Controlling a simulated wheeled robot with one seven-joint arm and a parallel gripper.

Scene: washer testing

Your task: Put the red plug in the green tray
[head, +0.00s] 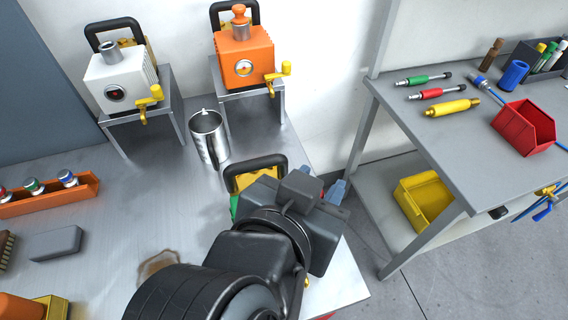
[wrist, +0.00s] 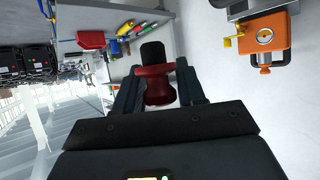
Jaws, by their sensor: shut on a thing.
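My gripper (wrist: 157,88) is shut on the red plug (wrist: 158,92), which has a dark end and sits between the two fingers in the wrist view. A small green patch (head: 234,206) shows left of my arm, by a yellow device. I cannot tell whether it is the green tray; no whole green tray is visible.
A white device (head: 120,80) and an orange device (head: 245,57) stand on metal stands at the back. A metal mug (head: 208,138) stands in front. The yellow device (head: 243,179) is close to my arm. A side bench (head: 425,125) holds tools and a red bin (head: 524,127).

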